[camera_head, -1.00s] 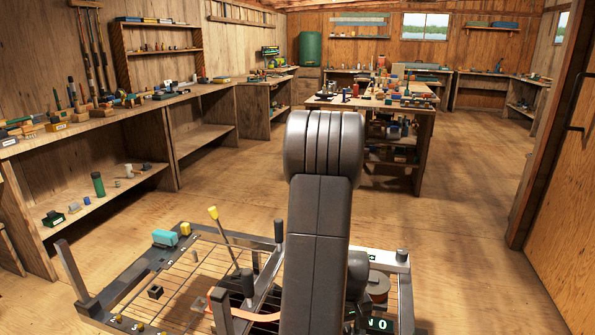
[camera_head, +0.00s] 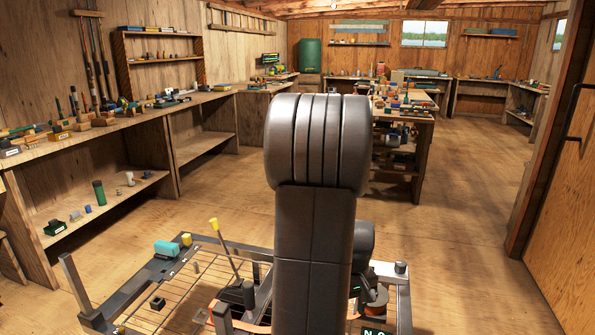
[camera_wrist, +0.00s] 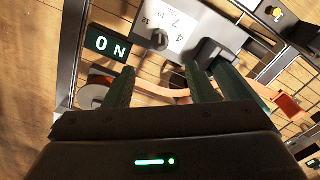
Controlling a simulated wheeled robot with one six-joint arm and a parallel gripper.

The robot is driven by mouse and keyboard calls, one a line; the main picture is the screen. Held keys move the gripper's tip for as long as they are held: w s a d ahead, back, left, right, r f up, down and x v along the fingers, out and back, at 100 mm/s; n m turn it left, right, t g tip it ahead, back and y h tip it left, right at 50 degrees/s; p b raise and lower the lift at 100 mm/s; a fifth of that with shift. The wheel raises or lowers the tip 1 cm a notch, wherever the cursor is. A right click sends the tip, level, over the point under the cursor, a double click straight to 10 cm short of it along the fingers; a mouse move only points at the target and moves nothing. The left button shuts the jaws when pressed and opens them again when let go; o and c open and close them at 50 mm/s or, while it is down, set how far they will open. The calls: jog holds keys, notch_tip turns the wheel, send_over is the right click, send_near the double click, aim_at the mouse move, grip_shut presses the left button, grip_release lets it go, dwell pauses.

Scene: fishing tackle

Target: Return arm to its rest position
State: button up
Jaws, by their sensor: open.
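My gripper (camera_wrist: 162,78) shows in the wrist view with its dark green fingers spread apart and nothing held between them. Beyond the fingers lie a white plate with printed numbers (camera_wrist: 172,22), a dark "ON" sign (camera_wrist: 107,44) and part of the wire-grid deck. In the head view my folded grey arm stands upright in the middle of the picture and hides much of the deck behind it. My gripper itself is hidden there.
A wooden workbench (camera_head: 428,128) laden with small items stands ahead, partly behind my arm. Shelved benches (camera_head: 150,122) line the left wall. A turquoise block (camera_head: 166,248) and a yellow-knobbed lever (camera_head: 214,224) are on the deck. Wooden floor (camera_head: 470,215) is clear at right.

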notch_tip(320, 180, down, 13)
jog(key=b, duration=0.3)
jog(key=shift+w+r+m, duration=0.1)
jog(key=shift+r+m, duration=0.1)
jog(key=shift+m, duration=0.6)
jog(key=m, duration=0.7)
jog(key=shift+r+m+p, duration=0.2)
jog(key=shift+m+p, duration=0.1)
notch_tip(320, 180, up, 13)
jog(key=p, duration=0.3)
jog(key=shift+f, duration=0.15)
jog(key=shift+f, duration=0.1)
